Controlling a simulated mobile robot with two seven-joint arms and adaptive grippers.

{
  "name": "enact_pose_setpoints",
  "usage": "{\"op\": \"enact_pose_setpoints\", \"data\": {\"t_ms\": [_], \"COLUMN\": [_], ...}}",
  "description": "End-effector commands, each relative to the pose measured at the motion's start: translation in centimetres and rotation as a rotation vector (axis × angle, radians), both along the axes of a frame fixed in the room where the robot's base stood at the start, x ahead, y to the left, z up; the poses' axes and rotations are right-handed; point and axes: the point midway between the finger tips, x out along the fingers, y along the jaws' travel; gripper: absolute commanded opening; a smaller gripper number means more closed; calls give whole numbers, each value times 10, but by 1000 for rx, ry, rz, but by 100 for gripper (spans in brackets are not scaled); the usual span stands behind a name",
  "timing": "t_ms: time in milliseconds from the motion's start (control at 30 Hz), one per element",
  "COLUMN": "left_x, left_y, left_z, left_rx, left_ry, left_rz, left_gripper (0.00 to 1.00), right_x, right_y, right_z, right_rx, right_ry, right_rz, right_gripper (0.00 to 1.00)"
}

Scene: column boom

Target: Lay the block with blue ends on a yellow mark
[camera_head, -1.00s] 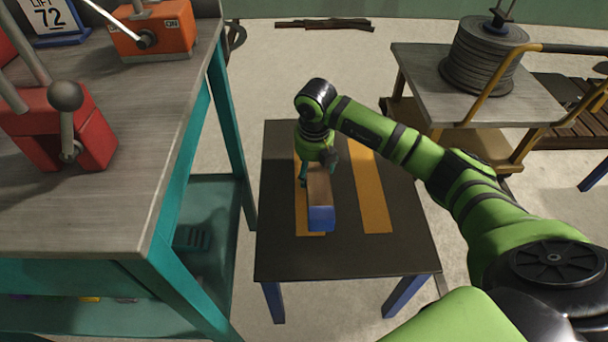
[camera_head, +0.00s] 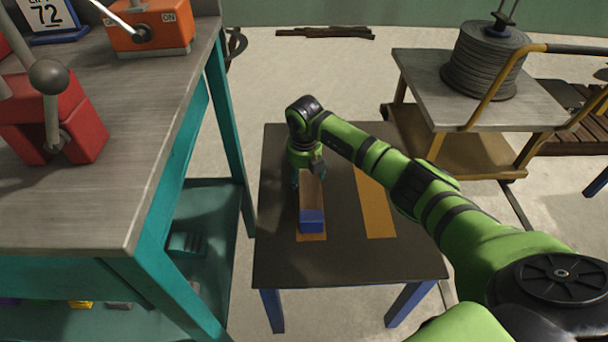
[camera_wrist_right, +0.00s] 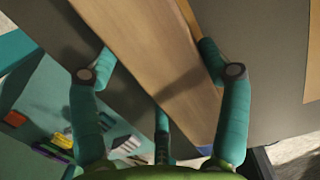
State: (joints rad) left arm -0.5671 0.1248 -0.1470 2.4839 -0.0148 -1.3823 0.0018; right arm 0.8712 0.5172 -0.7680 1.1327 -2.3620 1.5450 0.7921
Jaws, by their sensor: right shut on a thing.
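The block (camera_head: 313,190) is wooden with a bright blue near end. It is over the left yellow mark (camera_head: 311,237) on the dark table, lengthwise along it and covering most of its visible part. I cannot tell whether it touches the table. My right gripper (camera_head: 308,177) is shut on the block near its far end. In the right wrist view the block (camera_wrist_right: 150,45) runs between the fingers of that gripper (camera_wrist_right: 158,65). The right yellow mark (camera_head: 376,208) is bare. The block's far end is hidden in the head view. My left gripper is not in view.
The dark table (camera_head: 345,258) is otherwise clear. A teal-framed workbench (camera_head: 150,125) with a red lever box (camera_head: 80,130) and an orange switch box (camera_head: 152,28) stands close on the left. A cart (camera_head: 520,115) with a cable spool (camera_head: 482,65) stands at the right.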

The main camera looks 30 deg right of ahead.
Motion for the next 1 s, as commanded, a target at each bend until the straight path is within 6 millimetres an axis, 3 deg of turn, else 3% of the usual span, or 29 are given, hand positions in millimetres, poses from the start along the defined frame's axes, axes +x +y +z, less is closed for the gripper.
{"op": "enact_pose_setpoints", "data": {"t_ms": [367, 400, 433, 467, 867, 1000], "left_x": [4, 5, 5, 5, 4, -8], "left_y": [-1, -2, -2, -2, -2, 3], "left_z": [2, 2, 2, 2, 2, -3], "left_rx": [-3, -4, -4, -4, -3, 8], "left_ry": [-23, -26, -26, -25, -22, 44], "left_rz": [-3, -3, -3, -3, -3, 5], "left_gripper": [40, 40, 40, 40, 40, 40], "right_x": [1, 0, 0, 0, 0, 0], "right_y": [0, 0, 0, 0, 0, 0], "right_z": [0, -1, -1, -1, 0, 9], "right_rx": [0, 0, 0, 0, 0, 0], "right_ry": [-4, -1, -1, -1, -1, -3], "right_rz": [0, 0, 0, 0, 0, 0], "right_gripper": [23, 84, 96, 100, 100, 100]}}
